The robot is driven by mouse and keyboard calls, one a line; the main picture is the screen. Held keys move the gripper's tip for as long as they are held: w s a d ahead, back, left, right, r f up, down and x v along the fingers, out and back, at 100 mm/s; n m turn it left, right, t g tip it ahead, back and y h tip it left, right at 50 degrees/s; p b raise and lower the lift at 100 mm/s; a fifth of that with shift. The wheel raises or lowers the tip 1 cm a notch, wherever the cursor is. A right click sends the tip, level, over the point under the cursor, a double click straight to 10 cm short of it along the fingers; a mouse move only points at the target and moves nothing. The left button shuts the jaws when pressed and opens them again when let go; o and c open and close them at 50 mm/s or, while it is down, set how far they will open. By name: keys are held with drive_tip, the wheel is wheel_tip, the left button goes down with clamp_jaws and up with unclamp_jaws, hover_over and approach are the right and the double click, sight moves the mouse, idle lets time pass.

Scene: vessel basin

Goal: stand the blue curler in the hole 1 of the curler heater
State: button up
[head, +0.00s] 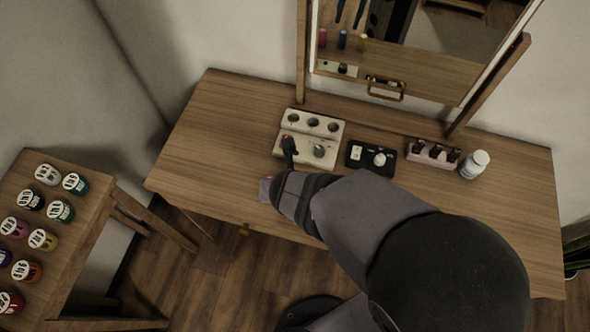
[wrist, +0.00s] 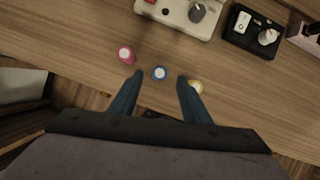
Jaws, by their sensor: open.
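The blue curler (wrist: 159,73) stands upright on the wooden table in the wrist view. My gripper (wrist: 159,82) is open, with one dark blue finger to each side of the blue curler in the picture; I cannot tell whether either touches it. In the head view my arm hides the blue curler. The curler heater (head: 327,155) is a cream box at the back of the table, with a row of three dark holes, a red switch and a grey knob. Its front edge also shows in the wrist view (wrist: 172,16). Which hole is 1 is not readable.
A pink curler (wrist: 125,54) stands left of the blue one, and a yellow curler (wrist: 196,87) is right, partly behind a finger. A black control box (head: 371,159), a pink rack of dark bottles (head: 432,155) and a white jar (head: 474,165) stand right of the heater. A mirror rises behind.

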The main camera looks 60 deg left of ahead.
drive_tip(key=b+x, duration=0.1)
drive_tip(key=x, duration=0.3)
drive_tip(key=shift+s+d+f+b, duration=0.15)
drive_tip(key=shift+f+b, duration=0.1)
drive_tip(key=shift+b, duration=0.05)
drive_tip(key=shift+a+f, duration=0.2)
drive_tip(key=shift+f, duration=0.15)
drive_tip(key=shift+c, duration=0.6)
clamp_jaws()
